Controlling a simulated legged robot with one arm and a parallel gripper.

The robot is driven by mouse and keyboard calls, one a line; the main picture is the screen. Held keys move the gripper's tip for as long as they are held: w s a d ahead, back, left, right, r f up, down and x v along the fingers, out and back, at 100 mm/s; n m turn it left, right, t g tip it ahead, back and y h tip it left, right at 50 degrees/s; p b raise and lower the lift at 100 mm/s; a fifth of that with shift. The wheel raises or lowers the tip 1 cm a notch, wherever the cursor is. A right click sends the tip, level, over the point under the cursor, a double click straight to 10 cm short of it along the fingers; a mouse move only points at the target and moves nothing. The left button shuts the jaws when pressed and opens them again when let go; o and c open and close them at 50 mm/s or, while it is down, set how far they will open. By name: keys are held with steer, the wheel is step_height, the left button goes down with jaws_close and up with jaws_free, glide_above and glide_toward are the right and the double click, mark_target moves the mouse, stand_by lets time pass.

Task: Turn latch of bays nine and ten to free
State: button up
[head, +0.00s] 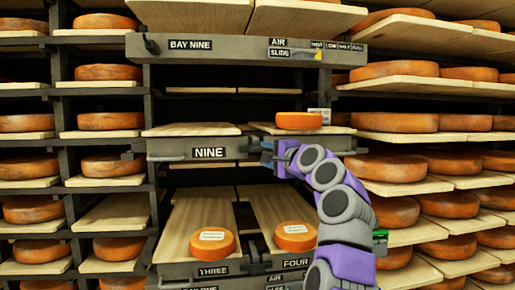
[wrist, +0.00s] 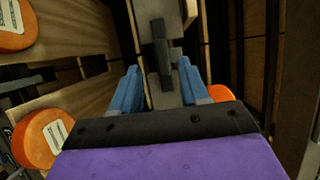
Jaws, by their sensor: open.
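The grey front beam (head: 175,147) carries the label NINE (head: 209,152). My gripper (head: 270,152) is at this beam, right of the label, and hides the beam's right part, where no TEN label shows. In the wrist view my gripper (wrist: 158,78) is open, its two blue fingers apart. Between and just beyond them is a dark lever (wrist: 160,55) on a grey beam (wrist: 143,12); it looks like the latch. It lies roughly along the beam in that view. I cannot tell whether the fingers touch it. In the head view the latch is hidden by my gripper.
Above the beam are a bare board (head: 192,130) and a board with an orange cheese wheel (head: 299,121). Below, labelled wheels lie on boards THREE (head: 212,242) and FOUR (head: 295,236). A BAY NINE header (head: 230,48) spans the top. Full cheese racks stand on both sides.

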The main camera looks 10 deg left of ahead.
mark_target(259, 152)
steer(key=p+x, duration=0.3)
steer(key=x, duration=0.2)
steer(key=shift+w+d+r, duration=0.1)
steer(key=shift+d, duration=0.05)
steer(key=shift+w+a+p, duration=0.25)
steer(key=shift+a+p, duration=0.1)
steer(key=shift+f, duration=0.2)
jaws_close()
